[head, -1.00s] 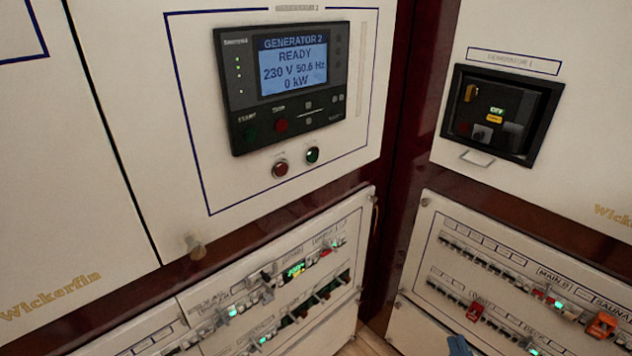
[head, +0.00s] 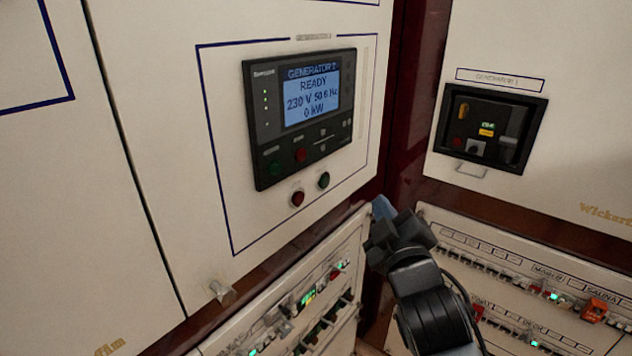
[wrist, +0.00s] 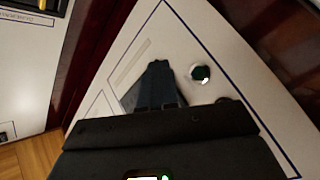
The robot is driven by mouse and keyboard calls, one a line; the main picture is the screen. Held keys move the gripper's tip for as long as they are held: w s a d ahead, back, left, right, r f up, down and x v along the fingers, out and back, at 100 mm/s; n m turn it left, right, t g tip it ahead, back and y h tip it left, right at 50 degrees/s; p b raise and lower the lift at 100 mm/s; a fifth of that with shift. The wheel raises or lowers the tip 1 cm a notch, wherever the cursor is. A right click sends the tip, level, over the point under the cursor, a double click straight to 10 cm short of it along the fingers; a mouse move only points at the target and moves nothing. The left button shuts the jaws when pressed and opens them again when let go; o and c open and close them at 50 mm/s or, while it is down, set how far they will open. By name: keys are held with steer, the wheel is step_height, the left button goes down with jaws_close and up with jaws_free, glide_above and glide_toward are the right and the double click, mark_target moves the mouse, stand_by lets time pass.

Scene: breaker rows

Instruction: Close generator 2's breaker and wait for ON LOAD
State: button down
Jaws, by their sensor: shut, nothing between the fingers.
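The generator 2 controller (head: 262,125) is on the white panel; its screen (head: 312,100) reads READY, 230 V, about 50.6 Hz, 0 kW. Below it are a red button (head: 298,198) and a green button (head: 323,180). My gripper (head: 383,207) is right of and below the buttons, apart from them. In the wrist view its blue-grey fingers (wrist: 160,85) are shut and empty. One round button (wrist: 201,73) shows right of the fingers, its colour hard to tell; another dark round shape is partly hidden behind my gripper's body.
Generator 1's recessed breaker unit (head: 488,130) is on the right-hand panel, with a yellow handle. Breaker rows (head: 320,300) run below generator 2, more (head: 530,285) at the lower right. A knob (head: 222,292) protrudes at the lower left. The panel front by the buttons is clear.

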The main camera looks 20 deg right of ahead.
mark_target(325, 182)
steer(key=shift+w, duration=0.1)
steer(key=w+a+b, duration=0.5)
steer(key=w, duration=0.2)
stand_by(0.4)
steer(key=shift+a, duration=0.15)
stand_by(1.9)
steer(key=shift+w+a+b, duration=0.15)
steer(key=shift+w+b, duration=0.15)
steer(key=shift+w+a, duration=0.25)
steer(key=shift+w, duration=0.05)
stand_by(0.8)
steer(key=shift+s+d, duration=0.1)
steer(key=shift+s+d+p, duration=0.3)
steer(key=shift+s+d, duration=0.15)
steer(key=shift+s, duration=0.1)
stand_by(0.4)
